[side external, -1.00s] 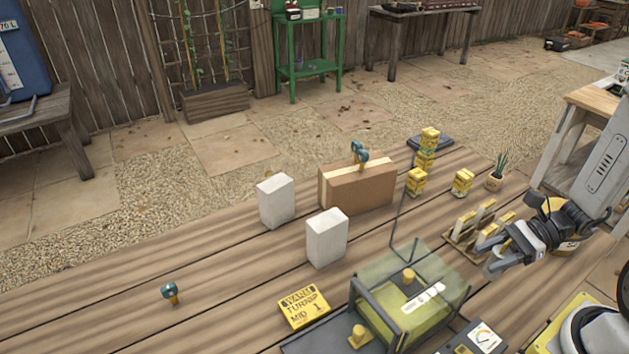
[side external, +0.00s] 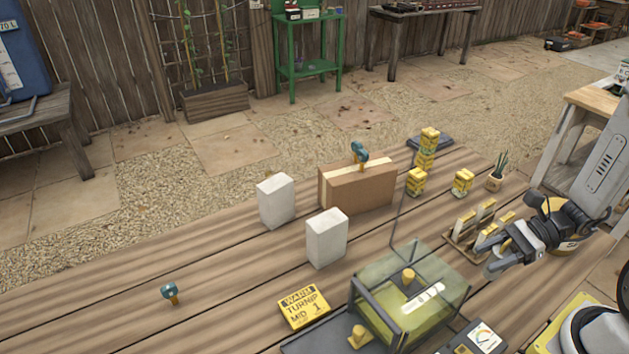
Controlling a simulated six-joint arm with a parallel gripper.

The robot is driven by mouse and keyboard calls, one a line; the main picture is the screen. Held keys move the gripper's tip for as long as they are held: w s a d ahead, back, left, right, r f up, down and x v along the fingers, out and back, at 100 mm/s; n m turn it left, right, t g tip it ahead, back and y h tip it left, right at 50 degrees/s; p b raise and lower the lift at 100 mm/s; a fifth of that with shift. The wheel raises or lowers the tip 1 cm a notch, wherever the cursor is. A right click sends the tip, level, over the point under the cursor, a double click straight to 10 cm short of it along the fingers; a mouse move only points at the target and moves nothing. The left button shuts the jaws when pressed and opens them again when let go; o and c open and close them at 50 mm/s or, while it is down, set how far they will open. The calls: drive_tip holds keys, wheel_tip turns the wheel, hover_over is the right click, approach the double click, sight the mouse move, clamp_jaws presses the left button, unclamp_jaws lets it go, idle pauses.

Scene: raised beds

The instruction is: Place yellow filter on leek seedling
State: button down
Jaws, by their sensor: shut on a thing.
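My gripper (side external: 486,257) is at the right, shut on a small pale thing that is mostly hidden by the fingers; I cannot tell whether it is the yellow filter. It is right beside a slotted wooden rack (side external: 457,238) that holds several upright pale slats with yellow edges. A small potted plant with thin upright green leaves (side external: 498,165), possibly the leek seedling, stands in a tan pot behind the rack. A clear yellow-green tinted box (side external: 440,313) with a dark frame stands in front, left of my gripper, with a yellow knob and a white tube inside.
Yellow banded blocks (side external: 463,182) stand behind the rack, some stacked on a dark base. The left tabletop is mostly clear.

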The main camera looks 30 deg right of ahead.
drive_tip(key=w+d+m+t+h, duration=0.8)
drive_tip(key=w+d, duration=0.4)
drive_tip(key=d, duration=0.4)
drive_tip(key=w+d+r+m+h, duration=0.1)
drive_tip(key=d+r+m+h, duration=0.1)
drive_tip(key=d+m+h, duration=0.3)
drive_tip(key=w+d+r+m+h, duration=0.1)
drive_tip(key=d+r+m+h, duration=0.2)
drive_tip(key=d, duration=1.1)
drive_tip(key=shift+r+m+g+h, duration=0.25)
drive_tip(key=shift+m+g+h, duration=0.15)
drive_tip(key=shift+m+h, duration=0.9)
drive_tip(key=w+d+f, duration=0.8)
drive_tip(key=w+f, duration=0.1)
drive_tip(key=w, duration=0.1)
drive_tip(key=shift+w+d+f, duration=0.2)
drive_tip(key=shift+d, duration=0.05)
drive_tip(key=shift+w+f, duration=0.1)
